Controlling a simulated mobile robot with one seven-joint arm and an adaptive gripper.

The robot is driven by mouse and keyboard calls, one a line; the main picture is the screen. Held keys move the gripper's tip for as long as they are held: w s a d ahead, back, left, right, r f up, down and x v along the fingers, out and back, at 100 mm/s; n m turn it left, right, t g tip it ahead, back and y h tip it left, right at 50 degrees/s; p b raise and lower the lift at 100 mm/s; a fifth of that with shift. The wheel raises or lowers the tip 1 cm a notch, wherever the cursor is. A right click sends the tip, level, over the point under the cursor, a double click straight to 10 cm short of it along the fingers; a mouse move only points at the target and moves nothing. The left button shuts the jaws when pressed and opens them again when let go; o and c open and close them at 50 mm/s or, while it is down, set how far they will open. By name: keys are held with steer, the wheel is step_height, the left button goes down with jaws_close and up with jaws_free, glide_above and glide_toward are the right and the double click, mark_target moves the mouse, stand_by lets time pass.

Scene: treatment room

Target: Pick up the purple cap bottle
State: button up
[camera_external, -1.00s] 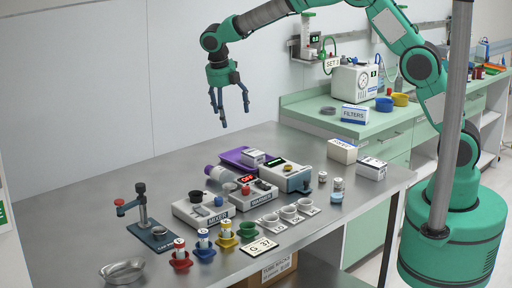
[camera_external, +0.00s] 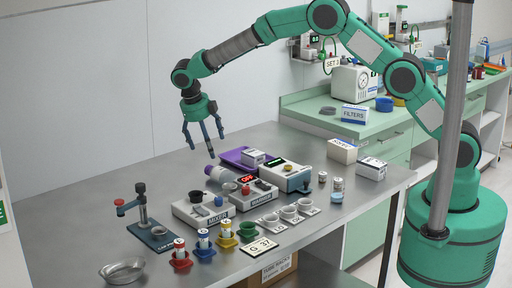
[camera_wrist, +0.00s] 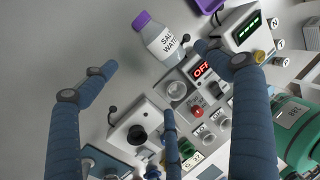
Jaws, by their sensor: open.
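The purple cap bottle (camera_external: 221,174) lies on its side on the metal table, its purple cap toward the back left, beside the warmer box. In the wrist view the bottle (camera_wrist: 160,41) is at the top, with a white label reading about "SAL WAT", partly cut off at its edge. My gripper (camera_external: 204,146) is open and empty, pointing down above the table behind and left of the bottle. In the wrist view its blue fingers are spread wide, and the bottle lies beyond them, apart from them.
The warmer (camera_external: 252,193) and mixer (camera_external: 198,212) stand close in front of the bottle. A purple tray (camera_external: 232,156) is behind it to the right. Colored cup holders and a stand (camera_external: 143,217) are nearer the front. The table's back left is clear.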

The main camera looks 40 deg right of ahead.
mark_target(218, 172)
steer(key=shift+b+x, duration=0.95)
steer(key=shift+x, duration=3.3)
steer(key=shift+b+x, duration=1)
steer(key=shift+x, duration=1.6)
steer(key=shift+c, duration=0.5)
steer(key=c, duration=1.5)
steer(key=shift+r+p, duration=1.35)
steer(key=shift+r, duration=3.65)
steer(key=shift+c, duration=0.4)
